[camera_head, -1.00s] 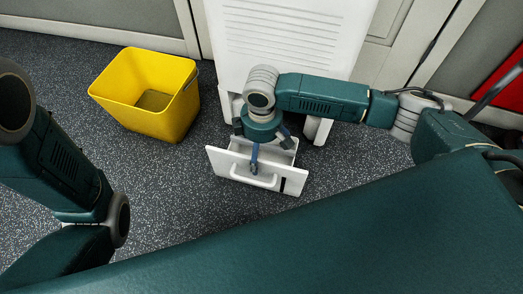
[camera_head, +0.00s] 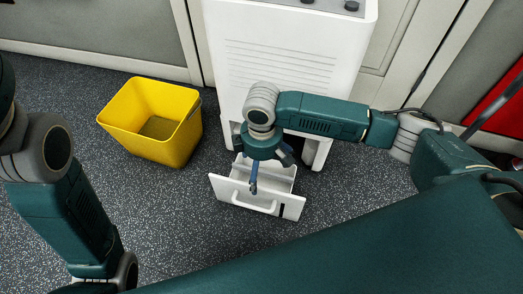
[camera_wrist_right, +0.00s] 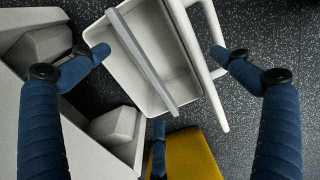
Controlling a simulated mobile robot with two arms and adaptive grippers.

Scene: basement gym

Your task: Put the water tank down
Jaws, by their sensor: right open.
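The water tank (camera_head: 286,208) is a white, open-topped drawer-like box with a front handle. It stands at the foot of a white appliance (camera_head: 270,62), in front of its dark opening. My right gripper (camera_head: 255,176) points down over the tank and hides part of it. In the right wrist view, the tank (camera_wrist_right: 130,75) with its crossbar and handle lies between the spread blue fingers of the right gripper (camera_wrist_right: 162,75). The fingers are open; whether one touches the rim I cannot tell. My left arm is at the left edge, its gripper out of view.
A yellow bin (camera_head: 165,146) stands on the speckled floor left of the appliance; it also shows in the right wrist view (camera_wrist_right: 192,155). Grey wall panels stand behind. The floor left of the tank and in front of the bin is clear.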

